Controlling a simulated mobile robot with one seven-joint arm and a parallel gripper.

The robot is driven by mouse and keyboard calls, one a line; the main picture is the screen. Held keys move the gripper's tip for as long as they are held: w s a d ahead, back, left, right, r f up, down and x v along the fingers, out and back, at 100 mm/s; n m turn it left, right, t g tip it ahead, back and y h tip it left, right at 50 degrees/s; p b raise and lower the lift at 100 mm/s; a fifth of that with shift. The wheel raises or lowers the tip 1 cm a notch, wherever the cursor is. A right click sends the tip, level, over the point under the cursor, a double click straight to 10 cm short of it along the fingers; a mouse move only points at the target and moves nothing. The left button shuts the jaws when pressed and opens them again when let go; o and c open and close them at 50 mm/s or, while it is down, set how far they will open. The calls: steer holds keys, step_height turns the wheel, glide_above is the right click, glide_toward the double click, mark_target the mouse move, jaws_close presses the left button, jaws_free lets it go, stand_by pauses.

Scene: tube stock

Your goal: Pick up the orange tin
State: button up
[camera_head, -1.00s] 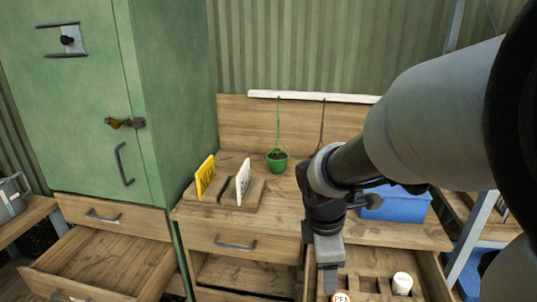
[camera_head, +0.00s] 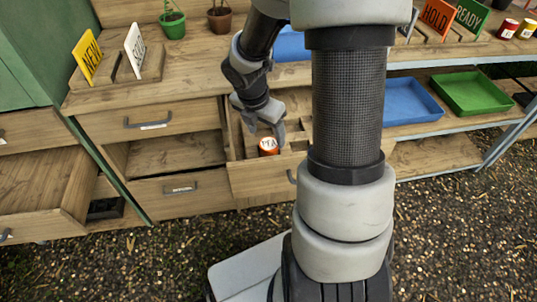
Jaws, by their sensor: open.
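The orange tin (camera_head: 268,146) has a white label with dark letters and sits in the open, divided drawer (camera_head: 262,180) near its front, at left of my arm. My gripper (camera_head: 267,131) points down directly over the tin, its fingers parted at the tin's top. I cannot tell whether the fingers touch the tin or reach around its sides. The right part of the drawer is hidden behind my arm.
Drawer dividers stand close around the tin. Another drawer (camera_head: 38,190) is open at left. On the bench are a yellow card (camera_head: 87,55), a white card (camera_head: 135,50) and potted plants. Blue (camera_head: 410,100) and green (camera_head: 478,92) trays lie on the right shelf.

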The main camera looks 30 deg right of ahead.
mark_target(269, 144)
steer(key=b+x, duration=0.1)
steer(key=x, duration=0.2)
steer(key=b+x, duration=0.2)
steer(key=x, duration=0.1)
steer(key=shift+s+a, duration=0.1)
steer(key=shift+s, duration=0.1)
steer(key=c, duration=1.3)
